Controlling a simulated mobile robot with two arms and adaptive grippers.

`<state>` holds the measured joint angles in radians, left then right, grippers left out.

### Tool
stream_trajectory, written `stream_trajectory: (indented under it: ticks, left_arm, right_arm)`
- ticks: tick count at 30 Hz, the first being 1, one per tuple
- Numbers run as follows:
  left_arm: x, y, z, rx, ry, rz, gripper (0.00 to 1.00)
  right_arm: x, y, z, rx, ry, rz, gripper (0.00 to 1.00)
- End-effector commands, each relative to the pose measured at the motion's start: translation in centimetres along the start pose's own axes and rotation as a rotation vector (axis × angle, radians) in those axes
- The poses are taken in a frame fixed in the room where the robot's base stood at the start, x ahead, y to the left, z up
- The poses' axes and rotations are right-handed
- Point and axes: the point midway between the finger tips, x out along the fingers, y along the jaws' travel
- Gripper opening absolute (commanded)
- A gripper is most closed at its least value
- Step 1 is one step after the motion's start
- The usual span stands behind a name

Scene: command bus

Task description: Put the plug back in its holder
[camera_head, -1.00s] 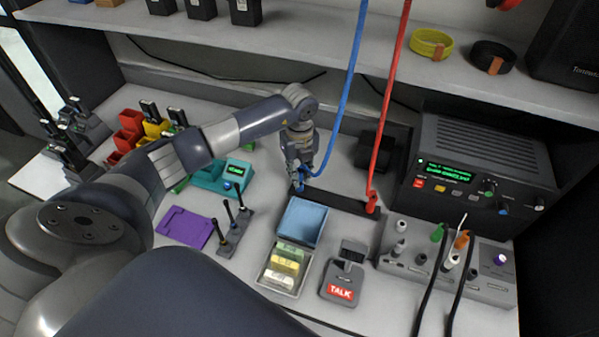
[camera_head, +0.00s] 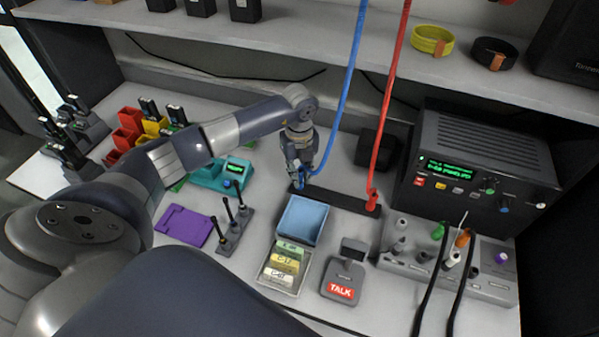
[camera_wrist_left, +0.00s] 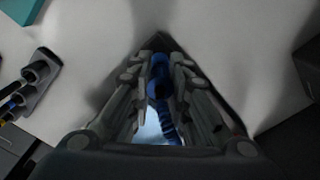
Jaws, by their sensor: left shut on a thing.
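My left gripper (camera_head: 300,178) is shut on the blue plug (camera_wrist_left: 161,75), which sits between its fingers in the left wrist view. A blue coiled cord (camera_head: 349,85) runs up from the plug past the shelf. The gripper points down over the left end of a black holder bar (camera_head: 335,198) on the desk. The fingers hide most of the plug, and I cannot tell whether it is seated in the bar. A red plug (camera_head: 372,199) with a red cord stands at the bar's right end. My right gripper is not in view.
A light blue tray (camera_head: 302,221) and a card box (camera_head: 285,267) lie in front of the bar. A TALK microphone (camera_head: 344,274), a grey jack panel (camera_head: 450,265) and a black radio (camera_head: 475,165) stand to the right. A teal device (camera_head: 222,174) is to the left.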

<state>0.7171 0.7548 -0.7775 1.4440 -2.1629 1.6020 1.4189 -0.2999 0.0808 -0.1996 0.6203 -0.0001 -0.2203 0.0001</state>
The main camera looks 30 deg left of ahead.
Motion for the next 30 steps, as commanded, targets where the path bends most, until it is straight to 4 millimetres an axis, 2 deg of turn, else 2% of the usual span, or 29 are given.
stream_trajectory:
  ticks: [30]
  left_arm:
    - [0.86, 0.06, 0.05, 0.000, 0.000, 0.000, 0.01]
  right_arm:
    - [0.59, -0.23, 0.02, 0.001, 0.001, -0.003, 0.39]
